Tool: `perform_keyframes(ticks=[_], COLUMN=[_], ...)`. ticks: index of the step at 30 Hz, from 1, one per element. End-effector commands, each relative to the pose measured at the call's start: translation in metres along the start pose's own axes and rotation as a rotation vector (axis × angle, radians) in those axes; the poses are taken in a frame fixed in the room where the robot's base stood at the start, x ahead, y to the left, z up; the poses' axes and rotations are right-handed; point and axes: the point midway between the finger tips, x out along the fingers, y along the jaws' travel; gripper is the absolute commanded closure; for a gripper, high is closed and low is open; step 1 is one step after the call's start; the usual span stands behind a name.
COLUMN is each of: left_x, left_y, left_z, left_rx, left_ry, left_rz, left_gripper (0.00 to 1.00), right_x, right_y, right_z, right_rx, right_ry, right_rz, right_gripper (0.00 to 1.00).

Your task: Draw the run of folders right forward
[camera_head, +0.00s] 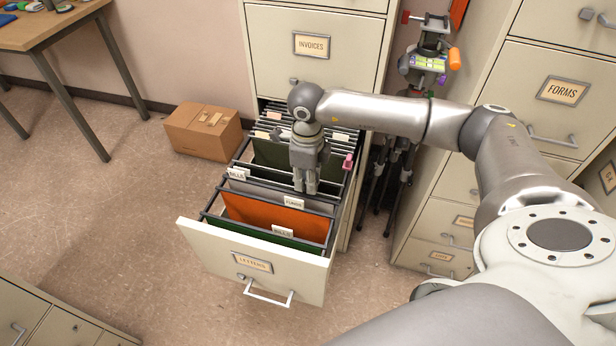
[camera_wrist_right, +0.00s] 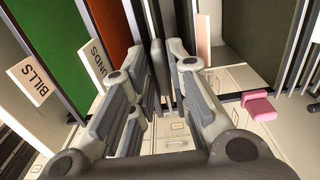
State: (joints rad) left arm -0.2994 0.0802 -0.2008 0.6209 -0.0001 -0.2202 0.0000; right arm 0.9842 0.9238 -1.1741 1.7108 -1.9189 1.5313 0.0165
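The open drawer (camera_head: 222,235) labelled LETTERS holds hanging folders on dark rails. My right gripper (camera_head: 305,190) points down into the drawer behind the orange folder. In the right wrist view its fingers (camera_wrist_right: 166,65) are apart, with thin dark edges near the tips; whether they touch a folder is unclear. My left gripper is out of view.
A pink tag (camera_head: 348,161) sits at the drawer's right side. A cardboard box (camera_head: 203,131) stands on the floor left of the drawer. A cabinet labelled FORMS (camera_head: 562,90) is at right. A table (camera_head: 45,30) is at upper left.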

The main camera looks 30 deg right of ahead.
Motion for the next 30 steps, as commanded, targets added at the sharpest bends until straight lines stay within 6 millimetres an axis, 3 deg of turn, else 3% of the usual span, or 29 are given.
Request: perform_keyframes(ticks=[14,30], left_x=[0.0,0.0], left_y=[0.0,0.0], left_z=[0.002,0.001], left_rx=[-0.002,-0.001], left_ry=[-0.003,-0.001], left_rz=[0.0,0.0], left_gripper=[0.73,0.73], right_x=[-0.007,-0.107], right_y=[-0.001,-0.001], right_z=[0.0,0.001], right_rx=[0.001,0.0], right_ry=[0.0,-0.002], right_rz=[-0.002,-0.003], right_gripper=[0.7,0.7])
